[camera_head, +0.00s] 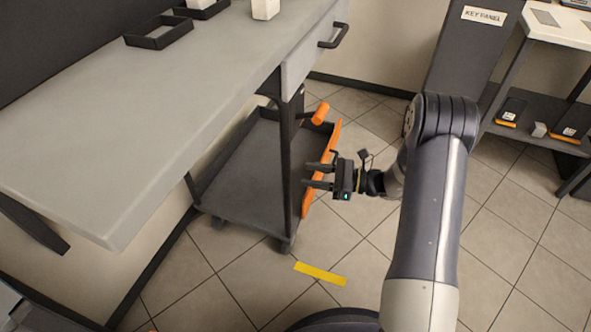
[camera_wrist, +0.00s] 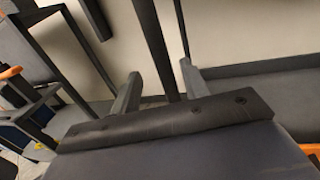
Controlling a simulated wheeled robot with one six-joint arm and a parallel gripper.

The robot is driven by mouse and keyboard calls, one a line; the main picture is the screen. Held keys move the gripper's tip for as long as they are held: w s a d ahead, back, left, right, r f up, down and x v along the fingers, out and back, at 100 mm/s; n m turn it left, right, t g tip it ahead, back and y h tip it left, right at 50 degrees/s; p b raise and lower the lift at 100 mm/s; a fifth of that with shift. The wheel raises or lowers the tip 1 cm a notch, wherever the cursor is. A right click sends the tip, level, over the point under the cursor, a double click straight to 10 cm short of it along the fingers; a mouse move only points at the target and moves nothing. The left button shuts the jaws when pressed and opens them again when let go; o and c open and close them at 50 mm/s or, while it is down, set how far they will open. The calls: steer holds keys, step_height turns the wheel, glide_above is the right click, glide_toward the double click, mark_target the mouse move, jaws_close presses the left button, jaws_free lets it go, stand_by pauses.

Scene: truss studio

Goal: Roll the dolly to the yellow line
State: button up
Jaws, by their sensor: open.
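The dolly (camera_head: 245,185) is a low dark grey cart on casters, partly under the workbench. It has an orange side edge (camera_head: 334,140) and an orange piece (camera_head: 320,113) at its far end. The yellow line (camera_head: 320,273) is a short strip on the floor, in front of the dolly and apart from it. My gripper (camera_head: 308,176) is open at the dolly's right side, its fingers pointing left across the orange edge. I cannot tell whether they touch it. In the wrist view the two fingers (camera_wrist: 160,88) stand apart, with a dark post beyond them.
A drawer with a dark handle (camera_head: 333,36) faces right. A dark key panel (camera_head: 470,50) and a shelf (camera_head: 545,140) stand at the right. Tiled floor is clear around the yellow line.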

mark_target(286, 172)
steer(key=shift+s+d, duration=0.15)
steer(key=shift+d, duration=0.7)
steer(key=shift+s+d, duration=0.1)
steer(key=shift+d, duration=0.7)
steer(key=shift+a, duration=0.1)
steer(key=a, duration=0.3)
steer(key=w+a+b, duration=0.1)
steer(key=a, duration=0.6)
steer(key=shift+w+a+b, duration=0.15)
steer(key=shift+w+b, duration=0.05)
steer(key=shift+b, duration=0.2)
steer(key=shift+a, duration=0.2)
steer(key=shift+s+a, duration=0.15)
steer(key=shift+s, duration=0.4)
